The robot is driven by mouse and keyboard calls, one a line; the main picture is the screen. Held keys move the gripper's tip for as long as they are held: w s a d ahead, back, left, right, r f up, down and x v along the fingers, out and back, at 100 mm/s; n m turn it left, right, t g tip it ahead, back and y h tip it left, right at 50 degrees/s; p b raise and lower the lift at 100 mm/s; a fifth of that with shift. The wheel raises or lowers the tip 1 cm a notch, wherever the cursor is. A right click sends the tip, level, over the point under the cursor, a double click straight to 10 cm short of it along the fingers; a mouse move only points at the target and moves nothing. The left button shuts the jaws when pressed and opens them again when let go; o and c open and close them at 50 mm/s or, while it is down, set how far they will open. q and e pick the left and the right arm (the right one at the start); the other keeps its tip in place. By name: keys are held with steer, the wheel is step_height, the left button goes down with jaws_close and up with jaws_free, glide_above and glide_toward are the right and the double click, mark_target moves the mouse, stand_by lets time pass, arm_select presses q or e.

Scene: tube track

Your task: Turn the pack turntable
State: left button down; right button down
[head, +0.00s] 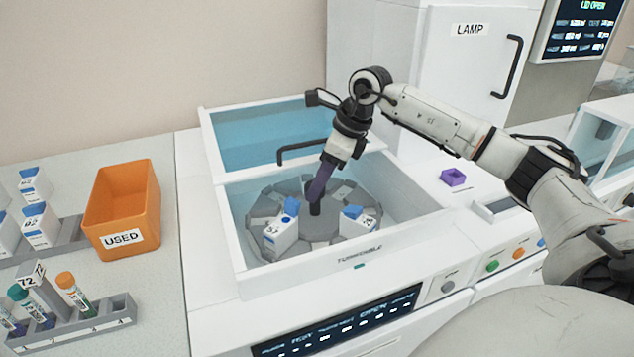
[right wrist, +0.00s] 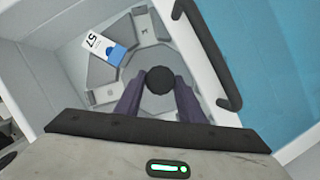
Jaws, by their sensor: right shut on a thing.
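The pack turntable (head: 292,242) is a grey segmented disc inside an open white well. A dark knob (head: 315,208) stands up at its middle, and the same knob shows in the right wrist view (right wrist: 160,80). My right gripper (head: 316,196) reaches down into the well with its purple fingers shut on the knob. A white pack with a blue cap (head: 283,234), marked 57, sits on the left part of the turntable. It also shows in the right wrist view (right wrist: 103,46). Another blue-capped pack (head: 356,222) sits on the right part. My left gripper is not in view.
The well has white walls and a blue-tinted lid (head: 265,135) with a dark handle (head: 300,150) close behind my right gripper. An orange USED bin (head: 122,208), a tube rack (head: 75,327) and several packs stand at left. A small purple box (head: 452,177) lies at right.

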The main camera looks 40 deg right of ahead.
steer(key=shift+r, duration=0.15)
steer(key=c, duration=1.2)
jaws_free()
steer(key=v, duration=1)
steer(key=shift+d+r, duration=0.1)
